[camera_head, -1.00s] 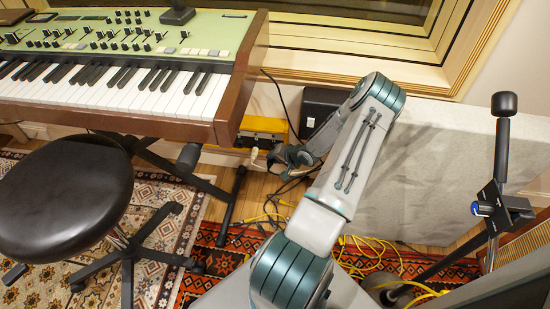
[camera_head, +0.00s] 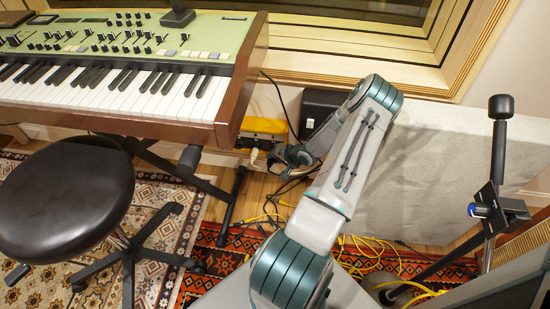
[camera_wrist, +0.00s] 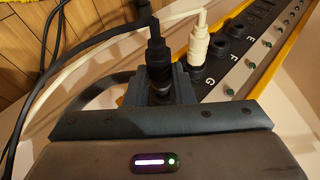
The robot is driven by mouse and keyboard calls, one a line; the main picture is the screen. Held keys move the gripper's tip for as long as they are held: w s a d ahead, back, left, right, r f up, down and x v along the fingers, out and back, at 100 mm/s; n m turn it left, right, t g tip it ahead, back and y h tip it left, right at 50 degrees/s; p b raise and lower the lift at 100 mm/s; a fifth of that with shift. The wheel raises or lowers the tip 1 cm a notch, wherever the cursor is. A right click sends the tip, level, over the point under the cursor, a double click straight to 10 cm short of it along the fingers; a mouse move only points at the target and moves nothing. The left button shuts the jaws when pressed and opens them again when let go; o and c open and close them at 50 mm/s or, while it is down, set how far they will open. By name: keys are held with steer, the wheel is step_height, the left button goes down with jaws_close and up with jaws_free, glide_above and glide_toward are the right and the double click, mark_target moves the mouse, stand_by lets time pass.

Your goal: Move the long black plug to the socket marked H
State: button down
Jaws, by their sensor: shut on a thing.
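My gripper (camera_wrist: 160,88) is shut on a black plug (camera_wrist: 157,52), whose black cable runs up and to the left in the wrist view. The fingers hide the plug's lower end, so I cannot tell whether it sits in a socket. A white plug (camera_wrist: 197,44) stands just right of it, apparently in the panel's row. The socket panel (camera_wrist: 232,75) has the letters G, F and E visible beside its sockets. No H shows; that end is behind my gripper. In the head view my gripper (camera_head: 272,158) is at the yellow box (camera_head: 264,127) under the keyboard's right end.
A black box (camera_head: 322,104) stands right of the yellow box. The keyboard (camera_head: 120,75) overhangs on the left, above its stand. A stool (camera_head: 65,195) is at left. Yellow cables (camera_head: 375,250) lie on the rug. A grey covered block (camera_head: 420,180) and a microphone stand (camera_head: 499,150) are at right.

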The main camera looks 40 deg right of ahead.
steer(key=shift+w+d+p, duration=0.6)
steer(key=shift+d+p, duration=0.05)
steer(key=shift+p, duration=0.25)
stand_by(1.3)
steer(key=c, duration=1.2)
jaws_free()
steer(key=shift+o, duration=0.2)
steer(key=p+v, duration=0.5)
steer(key=v, duration=0.9)
steer(key=shift+a, duration=0.1)
